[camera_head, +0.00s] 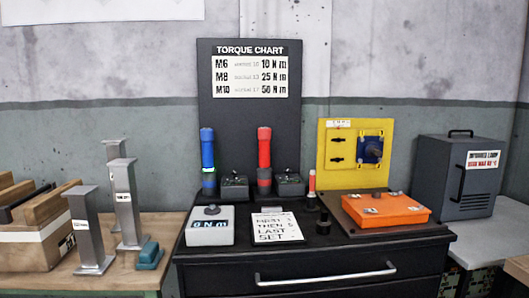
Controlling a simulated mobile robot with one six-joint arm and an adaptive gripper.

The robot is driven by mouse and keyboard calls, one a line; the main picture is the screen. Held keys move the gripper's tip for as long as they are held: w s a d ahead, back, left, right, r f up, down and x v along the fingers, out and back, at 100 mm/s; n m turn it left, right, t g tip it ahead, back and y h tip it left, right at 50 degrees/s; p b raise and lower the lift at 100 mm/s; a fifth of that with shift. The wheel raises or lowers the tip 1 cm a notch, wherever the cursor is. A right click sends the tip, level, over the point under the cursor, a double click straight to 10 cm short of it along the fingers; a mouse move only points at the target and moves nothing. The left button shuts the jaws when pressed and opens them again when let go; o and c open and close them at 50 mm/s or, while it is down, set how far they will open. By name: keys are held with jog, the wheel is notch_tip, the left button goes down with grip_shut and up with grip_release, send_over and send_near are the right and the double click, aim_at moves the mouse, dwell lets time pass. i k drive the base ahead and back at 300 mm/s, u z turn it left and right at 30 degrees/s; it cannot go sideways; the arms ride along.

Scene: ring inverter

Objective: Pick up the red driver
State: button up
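The red driver (264,153) stands upright on the dark cabinet top, in front of the black torque chart board (250,118). A small dark box with a knob (289,183) sits just to its right. The lower end of the driver is dark, and I cannot tell how it is seated. A similar blue driver (208,154) stands upright to its left with another dark knob box (234,185) between them. My gripper is not in view.
In front of the drivers are a grey display box (210,226) and a white note card (276,228). A small red-topped tool (311,184), an orange block (385,210) and a yellow panel (340,170) stand to the right. Metal posts (126,204) stand at left.

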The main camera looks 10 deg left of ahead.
aim_at(263, 133)
jog(key=k, duration=1)
jog(key=u, duration=0.45)
jog(key=i, duration=0.75)
